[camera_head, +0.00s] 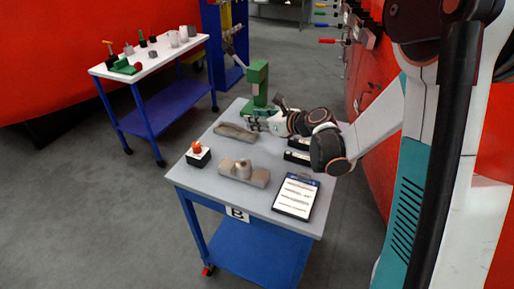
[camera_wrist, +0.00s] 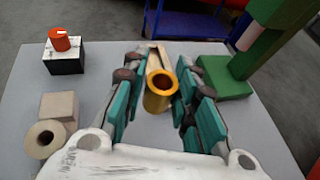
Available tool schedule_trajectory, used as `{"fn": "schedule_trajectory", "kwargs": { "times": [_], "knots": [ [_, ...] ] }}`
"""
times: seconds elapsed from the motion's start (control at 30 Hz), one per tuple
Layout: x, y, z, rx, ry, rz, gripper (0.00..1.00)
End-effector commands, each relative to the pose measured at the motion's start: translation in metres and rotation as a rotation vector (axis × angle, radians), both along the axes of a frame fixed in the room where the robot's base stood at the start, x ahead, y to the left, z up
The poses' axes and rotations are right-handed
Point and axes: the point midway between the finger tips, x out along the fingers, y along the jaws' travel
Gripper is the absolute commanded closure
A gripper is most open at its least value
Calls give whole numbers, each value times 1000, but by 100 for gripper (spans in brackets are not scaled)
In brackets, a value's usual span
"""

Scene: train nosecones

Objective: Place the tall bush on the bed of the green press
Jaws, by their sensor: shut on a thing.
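The tall bush is a brass-coloured hollow cylinder (camera_wrist: 159,93), upright between my gripper's teal finger pads (camera_wrist: 160,98) in the wrist view. My gripper is shut on it. In the head view my gripper (camera_head: 258,122) is low at the far end of the table, just in front of the green press (camera_head: 259,80); the bush cannot be made out there. In the wrist view the press's green base (camera_wrist: 224,78) and column (camera_wrist: 262,52) are to the right of the bush, apart from it. The gap under the bush cannot be judged.
A flat tan piece (camera_head: 235,132) lies left of my gripper. Black trays (camera_head: 297,156) lie right. Another cart (camera_head: 150,62) stands behind left.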

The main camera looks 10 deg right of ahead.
Motion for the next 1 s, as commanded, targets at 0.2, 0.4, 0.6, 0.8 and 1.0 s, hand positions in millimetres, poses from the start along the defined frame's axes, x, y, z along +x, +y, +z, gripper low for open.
{"fn": "schedule_trajectory", "kwargs": {
  "times": [0.2, 0.4, 0.6, 0.8, 1.0],
  "knots": [
    [0, 0, -46, 0, 0, 0, 100],
    [0, 0, -57, 0, 0, 0, 100],
    [0, 0, -82, 0, 0, 0, 100],
    [0, 0, -98, 0, 0, 0, 100],
    [0, 0, -97, 0, 0, 0, 100]
  ]
}}
